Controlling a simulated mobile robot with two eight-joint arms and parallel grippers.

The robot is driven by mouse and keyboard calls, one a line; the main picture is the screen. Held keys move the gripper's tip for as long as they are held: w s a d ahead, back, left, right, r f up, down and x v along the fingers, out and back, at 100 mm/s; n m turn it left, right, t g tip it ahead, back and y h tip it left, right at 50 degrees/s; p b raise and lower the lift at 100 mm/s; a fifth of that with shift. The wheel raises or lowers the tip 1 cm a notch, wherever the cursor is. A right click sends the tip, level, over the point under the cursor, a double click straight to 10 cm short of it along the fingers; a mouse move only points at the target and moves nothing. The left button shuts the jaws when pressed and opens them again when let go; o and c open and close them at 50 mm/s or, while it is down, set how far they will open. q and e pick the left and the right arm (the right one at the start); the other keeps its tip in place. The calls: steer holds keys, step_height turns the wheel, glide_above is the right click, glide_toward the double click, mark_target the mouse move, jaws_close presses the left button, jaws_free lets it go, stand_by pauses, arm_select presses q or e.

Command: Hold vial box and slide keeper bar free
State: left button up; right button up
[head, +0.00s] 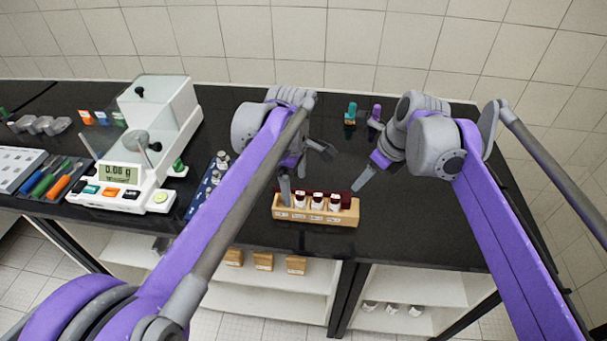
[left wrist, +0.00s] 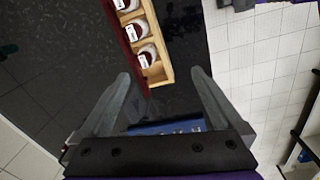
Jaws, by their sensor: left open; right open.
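My left gripper (head: 303,170) is open at the box's left end, one finger partly covering that end. In the left wrist view the box's end appears between its fingertips (left wrist: 160,76); contact cannot be told. My right gripper (head: 378,174) is open and empty, right of the box.
A blue rack (head: 196,201) with small bottles stands left of my left arm. Further left are a balance (head: 120,185) and a tray of coloured tools (head: 52,180). Small green (head: 350,114) and purple (head: 376,112) items stand behind. The bench right of the box is clear.

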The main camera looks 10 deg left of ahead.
mark_target(303, 198)
arm_select(q)
steer(key=shift+w+d+f+n+g, duration=0.15)
steer(key=shift+w+d+n, duration=0.15)
steer(key=shift+w+n, duration=0.25)
steer(key=shift+w+d+r+n+g, duration=0.15)
steer(key=shift+w+d+n, duration=0.2)
steer(key=shift+w, duration=0.3)
steer(key=shift+w+d+f+n, duration=0.15)
steer(key=shift+w+f+n, duration=0.1)
steer(key=shift+w+n, duration=0.15)
step_height(303, 198, down, 11)
steer(key=shift+r, duration=0.2)
